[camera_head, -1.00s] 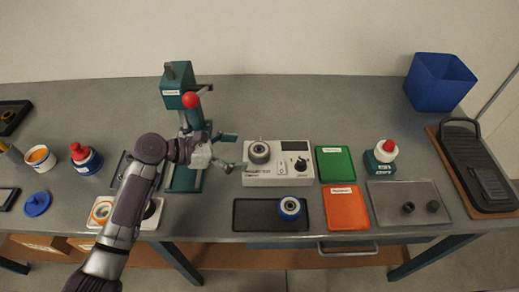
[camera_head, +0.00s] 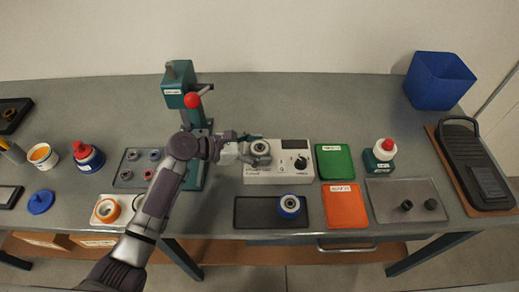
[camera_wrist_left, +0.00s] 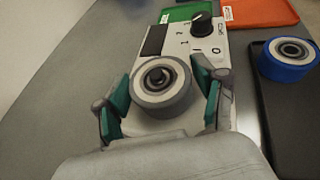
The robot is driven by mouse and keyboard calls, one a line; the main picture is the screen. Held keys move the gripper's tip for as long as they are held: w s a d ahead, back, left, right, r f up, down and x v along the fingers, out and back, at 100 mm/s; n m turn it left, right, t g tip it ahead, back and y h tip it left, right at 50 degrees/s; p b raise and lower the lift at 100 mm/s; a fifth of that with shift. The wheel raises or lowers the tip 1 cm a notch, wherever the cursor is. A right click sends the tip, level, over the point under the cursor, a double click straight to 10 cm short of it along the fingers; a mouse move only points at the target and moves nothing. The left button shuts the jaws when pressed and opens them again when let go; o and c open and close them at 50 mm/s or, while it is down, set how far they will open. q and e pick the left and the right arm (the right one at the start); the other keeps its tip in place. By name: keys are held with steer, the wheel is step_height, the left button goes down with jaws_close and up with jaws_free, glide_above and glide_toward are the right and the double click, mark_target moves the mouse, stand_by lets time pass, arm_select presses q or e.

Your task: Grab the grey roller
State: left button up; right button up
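The grey roller (camera_head: 259,147) sits on the left part of the white tester box (camera_head: 277,177). In the left wrist view the grey roller (camera_wrist_left: 162,85) shows a dark centre, with the box (camera_wrist_left: 190,45) beneath it. My left gripper (camera_head: 262,150) is at the roller. In the left wrist view my left gripper (camera_wrist_left: 163,92) is open, with one green-padded finger on each side of the roller. A small gap shows on the right side; I cannot tell whether the left finger touches. My right gripper is not in view.
A blue roller (camera_head: 290,205) lies on a black tray (camera_head: 250,213) in front of the box. A green press (camera_head: 176,88) stands at the left. Green (camera_head: 334,161) and orange (camera_head: 345,205) mats lie right of the box.

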arm_select(q)
steer(key=c, duration=0.8)
